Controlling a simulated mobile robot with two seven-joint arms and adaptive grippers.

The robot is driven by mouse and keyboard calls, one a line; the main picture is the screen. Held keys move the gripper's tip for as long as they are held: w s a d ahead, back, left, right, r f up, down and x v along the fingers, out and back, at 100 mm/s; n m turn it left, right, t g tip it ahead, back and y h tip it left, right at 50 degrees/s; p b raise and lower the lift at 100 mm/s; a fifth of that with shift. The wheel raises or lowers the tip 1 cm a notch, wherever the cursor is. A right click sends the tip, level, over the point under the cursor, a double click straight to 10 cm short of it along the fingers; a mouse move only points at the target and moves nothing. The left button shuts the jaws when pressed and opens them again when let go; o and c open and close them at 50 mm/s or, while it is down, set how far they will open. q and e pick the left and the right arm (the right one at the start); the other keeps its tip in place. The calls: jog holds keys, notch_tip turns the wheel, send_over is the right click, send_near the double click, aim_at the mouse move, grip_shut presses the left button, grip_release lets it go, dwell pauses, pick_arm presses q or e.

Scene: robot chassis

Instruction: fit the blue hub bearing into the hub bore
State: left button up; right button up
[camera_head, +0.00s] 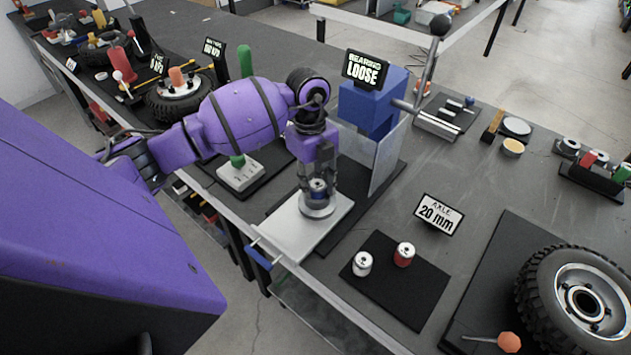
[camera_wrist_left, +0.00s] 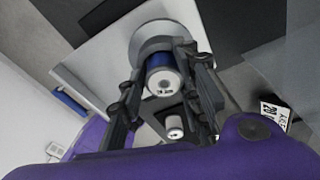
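The blue hub bearing (camera_wrist_left: 162,75), a short blue cylinder with a pale end face, is between the fingers of my left gripper (camera_head: 318,186). In the left wrist view the fingers (camera_wrist_left: 164,80) lie close along both sides of it, and it looks gripped. It stands over the round grey hub (camera_head: 317,209) on a pale plate (camera_head: 290,235). The hub also shows in the left wrist view (camera_wrist_left: 149,38). The bearing and fingers cover the bore, so I cannot tell how deep the bearing sits. My right gripper is not in view.
A white bearing (camera_head: 362,264) and a red one (camera_head: 404,254) stand on a black mat (camera_head: 420,297). A blue press block (camera_head: 370,108) with a "LOOSE" sign (camera_head: 366,69) and a clear panel (camera_head: 388,160) stand behind the plate. A wheel (camera_head: 580,302) lies at the right.

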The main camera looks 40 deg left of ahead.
aim_at(312, 180)
pick_arm(q)
jog(key=shift+o, duration=0.5)
jog(key=shift+r, duration=0.25)
notch_tip(312, 180, up, 12)
jog(key=a, duration=0.1)
jog(key=shift+w+a, duration=0.15)
jog(key=shift+w, duration=0.15)
jog(key=shift+f, duration=0.2)
